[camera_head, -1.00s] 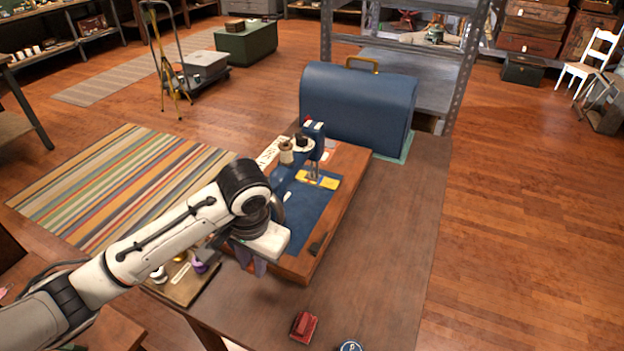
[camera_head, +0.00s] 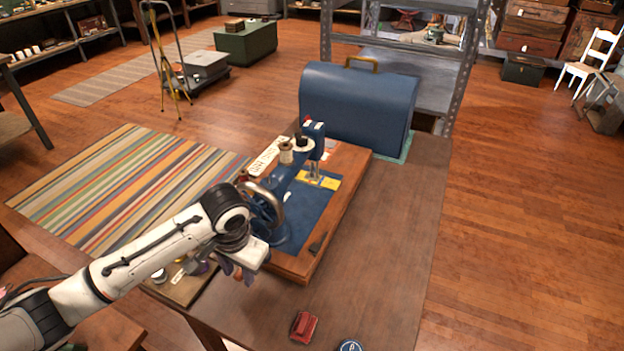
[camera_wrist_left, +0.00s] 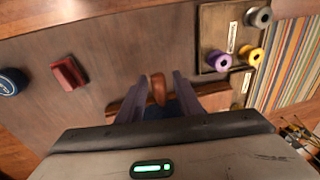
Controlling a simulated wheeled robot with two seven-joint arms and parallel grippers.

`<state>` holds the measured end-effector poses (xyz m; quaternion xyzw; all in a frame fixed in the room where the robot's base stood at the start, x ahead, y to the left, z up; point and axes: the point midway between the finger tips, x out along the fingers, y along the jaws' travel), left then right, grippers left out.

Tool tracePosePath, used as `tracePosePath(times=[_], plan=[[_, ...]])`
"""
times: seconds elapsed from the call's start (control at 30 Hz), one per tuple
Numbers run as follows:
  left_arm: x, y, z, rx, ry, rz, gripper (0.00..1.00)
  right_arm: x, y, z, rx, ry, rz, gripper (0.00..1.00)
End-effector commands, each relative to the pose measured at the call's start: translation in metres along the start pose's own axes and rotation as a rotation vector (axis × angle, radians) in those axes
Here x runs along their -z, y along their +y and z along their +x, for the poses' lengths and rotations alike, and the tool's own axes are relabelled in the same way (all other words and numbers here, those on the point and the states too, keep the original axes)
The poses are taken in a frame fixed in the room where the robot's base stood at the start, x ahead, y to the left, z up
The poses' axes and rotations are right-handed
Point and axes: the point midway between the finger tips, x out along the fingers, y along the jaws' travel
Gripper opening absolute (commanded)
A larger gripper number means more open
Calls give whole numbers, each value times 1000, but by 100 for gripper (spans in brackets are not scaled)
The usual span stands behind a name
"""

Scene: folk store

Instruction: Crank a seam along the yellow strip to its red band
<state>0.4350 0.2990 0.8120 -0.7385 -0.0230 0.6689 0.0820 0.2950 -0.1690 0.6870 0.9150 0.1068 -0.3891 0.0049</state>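A blue hand-crank sewing machine (camera_head: 316,140) stands on a wooden base (camera_head: 345,190) on the table. The yellow strip (camera_head: 331,182) lies flat under its needle area; I cannot make out a red band on it. The machine's crank wheel (camera_head: 264,212) faces my left arm. My left gripper (camera_head: 238,276) is low beside the wheel, near the base's front left edge. In the left wrist view its two fingers (camera_wrist_left: 158,98) are apart, with the brown wooden crank handle (camera_wrist_left: 158,88) showing between them and gaps on both sides. My right gripper is not in view.
A tray (camera_wrist_left: 215,40) with purple, yellow and grey spools lies by the base. A red block (camera_head: 304,326) and a blue round tin (camera_head: 350,346) are at the table's front. A big blue case (camera_head: 358,105) stands behind the machine. The table's right side is clear.

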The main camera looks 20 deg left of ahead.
Motion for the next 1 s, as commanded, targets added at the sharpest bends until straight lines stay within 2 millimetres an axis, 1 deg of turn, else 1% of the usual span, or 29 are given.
tracePosePath(times=[0.57, 1.0], plan=[[1, -1, -2, 2, 1, -1, 42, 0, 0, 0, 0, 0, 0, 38], [1, -1, -36, 1, 2, -2, 42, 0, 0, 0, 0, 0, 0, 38]])
